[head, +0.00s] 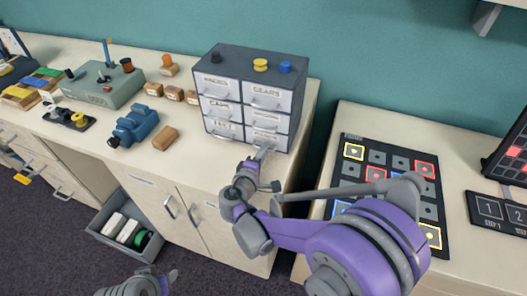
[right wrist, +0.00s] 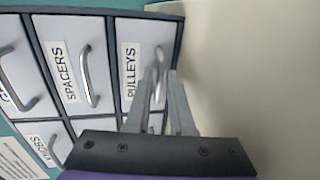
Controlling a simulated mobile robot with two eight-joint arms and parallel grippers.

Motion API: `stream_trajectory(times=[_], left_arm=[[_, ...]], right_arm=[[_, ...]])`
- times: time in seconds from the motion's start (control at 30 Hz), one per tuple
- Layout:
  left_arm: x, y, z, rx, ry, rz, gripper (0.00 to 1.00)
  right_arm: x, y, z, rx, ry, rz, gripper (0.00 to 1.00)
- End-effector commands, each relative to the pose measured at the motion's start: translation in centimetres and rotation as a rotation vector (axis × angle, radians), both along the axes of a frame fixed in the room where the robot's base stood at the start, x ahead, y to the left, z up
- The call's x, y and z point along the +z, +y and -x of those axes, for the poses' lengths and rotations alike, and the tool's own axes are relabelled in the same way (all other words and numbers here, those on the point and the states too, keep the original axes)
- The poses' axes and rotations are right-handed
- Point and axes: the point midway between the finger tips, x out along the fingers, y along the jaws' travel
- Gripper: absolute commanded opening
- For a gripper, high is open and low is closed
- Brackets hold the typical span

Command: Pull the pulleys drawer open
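The small drawer cabinet (head: 222,135) stands on the wooden counter with two columns of white labelled drawers. The pulleys drawer (head: 267,137) is at the bottom right and looks closed. In the right wrist view the PULLEYS label and the drawer front (right wrist: 146,32) show sideways, with a metal bar handle (right wrist: 160,56). My right gripper (head: 262,152) is at this drawer's front. In the right wrist view its fingers (right wrist: 161,78) are apart, one on each side of the handle, with a gap visible.
The spacers drawer (right wrist: 72,62) is beside the pulleys drawer in the right wrist view. A blue motor-like part (head: 134,124) and a wooden block (head: 165,138) lie left of the cabinet. An open grey lower drawer (head: 112,240) juts out below. A button panel (head: 352,168) lies right.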

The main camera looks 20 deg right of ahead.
Motion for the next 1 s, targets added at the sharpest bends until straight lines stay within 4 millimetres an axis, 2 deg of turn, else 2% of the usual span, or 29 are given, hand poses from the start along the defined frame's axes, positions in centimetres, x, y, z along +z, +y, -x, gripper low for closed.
stream_trajectory(times=[0.13,0.23,0.27,1.0], left_arm=[[0.00,0.00,0.01,0.000,0.000,0.000,0.50],[0.00,0.00,0.00,0.000,0.000,0.000,0.50],[0.00,0.00,0.00,0.000,0.000,0.000,0.50],[0.00,0.00,0.00,0.000,0.000,0.000,0.50]], right_arm=[[0.00,0.01,0.02,0.000,0.000,0.000,0.19],[0.01,0.03,0.03,0.000,0.000,0.000,0.01],[0.01,0.03,0.03,0.000,0.000,0.000,0.00],[0.02,0.05,0.04,0.001,0.000,0.000,0.00]])
